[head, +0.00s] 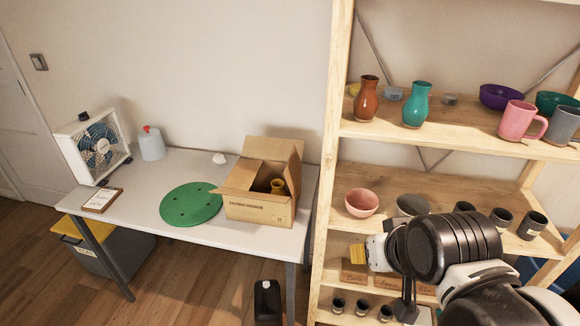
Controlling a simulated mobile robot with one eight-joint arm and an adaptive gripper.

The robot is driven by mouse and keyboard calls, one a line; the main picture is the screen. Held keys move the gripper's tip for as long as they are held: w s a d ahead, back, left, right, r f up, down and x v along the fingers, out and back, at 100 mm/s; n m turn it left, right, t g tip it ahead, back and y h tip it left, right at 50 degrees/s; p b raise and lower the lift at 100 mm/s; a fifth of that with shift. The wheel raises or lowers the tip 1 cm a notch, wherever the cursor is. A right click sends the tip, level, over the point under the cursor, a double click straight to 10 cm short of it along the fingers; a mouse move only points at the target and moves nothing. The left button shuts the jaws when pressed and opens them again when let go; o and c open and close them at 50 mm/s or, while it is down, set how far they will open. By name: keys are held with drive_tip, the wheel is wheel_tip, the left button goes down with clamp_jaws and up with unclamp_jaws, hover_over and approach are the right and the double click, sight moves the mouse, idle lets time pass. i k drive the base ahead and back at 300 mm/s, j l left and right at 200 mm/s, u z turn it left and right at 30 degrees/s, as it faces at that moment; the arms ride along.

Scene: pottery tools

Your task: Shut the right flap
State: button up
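An open cardboard box (258,211) stands on the white table near its right end. Its right flap (294,168) stands up, tilted, along the right side. A yellow-brown pot (277,185) shows inside the box; the rest of the inside is dark. My arm is at the lower right, in front of the wooden shelf and well to the right of the box. My gripper (406,311) seems to be at its lower end, partly hidden; its fingers cannot be made out.
The table (240,235) also holds a green disc (191,204), a clipboard (102,200), a fan (99,146) and a jug (152,144). The wooden shelf (335,130) with pots and cups stands right of the table. A dark bottle (267,301) is in front, below table height.

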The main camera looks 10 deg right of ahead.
sight(291, 174)
drive_tip(key=i+j, duration=0.2)
drive_tip(key=j, duration=0.15)
drive_tip(key=i+j, duration=0.2)
drive_tip(key=j, duration=0.15)
drive_tip(key=i+j, duration=0.2)
drive_tip(key=j, duration=0.15)
drive_tip(key=i+j, duration=0.2)
drive_tip(key=j, duration=0.15)
drive_tip(key=l+z, duration=0.05)
